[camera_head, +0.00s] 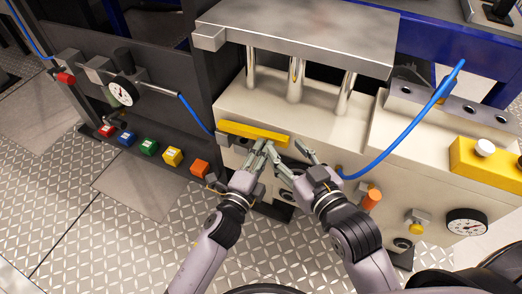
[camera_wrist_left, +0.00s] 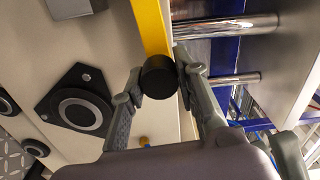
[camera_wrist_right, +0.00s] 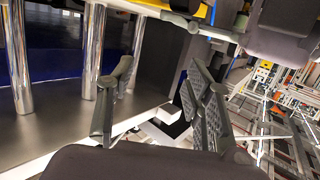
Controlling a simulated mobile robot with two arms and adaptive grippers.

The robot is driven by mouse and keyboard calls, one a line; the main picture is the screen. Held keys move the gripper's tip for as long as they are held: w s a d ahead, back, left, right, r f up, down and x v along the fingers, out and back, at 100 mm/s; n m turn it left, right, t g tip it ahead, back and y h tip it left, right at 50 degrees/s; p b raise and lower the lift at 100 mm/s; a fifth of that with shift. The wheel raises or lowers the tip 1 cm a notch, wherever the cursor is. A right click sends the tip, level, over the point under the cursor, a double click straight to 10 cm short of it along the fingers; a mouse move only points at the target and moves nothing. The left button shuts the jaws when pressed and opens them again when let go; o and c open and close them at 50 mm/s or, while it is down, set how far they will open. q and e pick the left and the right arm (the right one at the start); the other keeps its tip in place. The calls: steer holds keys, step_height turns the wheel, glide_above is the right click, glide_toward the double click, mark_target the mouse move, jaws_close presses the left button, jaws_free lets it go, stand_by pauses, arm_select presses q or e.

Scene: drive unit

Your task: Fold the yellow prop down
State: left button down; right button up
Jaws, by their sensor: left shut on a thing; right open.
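The yellow prop (camera_head: 254,132) is a yellow bar lying nearly level along the upper front of the cream machine block, in the head view. In the left wrist view the bar (camera_wrist_left: 151,25) ends at a round black knob (camera_wrist_left: 159,77). My left gripper (camera_head: 264,149) is at the prop's right end, its fingers on either side of this knob and shut on it; the left wrist view also shows the gripper (camera_wrist_left: 156,82). My right gripper (camera_head: 286,150) is open and empty just right of it. Its spread fingers show in the right wrist view (camera_wrist_right: 158,82).
A steel plate (camera_head: 300,32) on shiny posts (camera_head: 296,80) stands above the block. A blue hose (camera_head: 412,132) curves at the right, near an orange knob (camera_head: 371,199). Several coloured buttons (camera_head: 172,156) and a gauge (camera_head: 123,91) are at the left.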

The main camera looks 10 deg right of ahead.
arm_select(q)
steer(key=shift+d+f+m+b, duration=0.1)
steer(key=shift+f+m+b, duration=0.25)
steer(key=shift+f+m, duration=0.25)
steer(key=shift+f, duration=0.25)
arm_select(e)
step_height(320, 180, up, 6)
steer(key=a+t+y, duration=0.1)
steer(key=t, duration=0.2)
steer(key=shift+w+t, duration=0.3)
arm_select(q)
steer(key=c, duration=1.2)
jaws_free()
steer(key=v, duration=1.2)
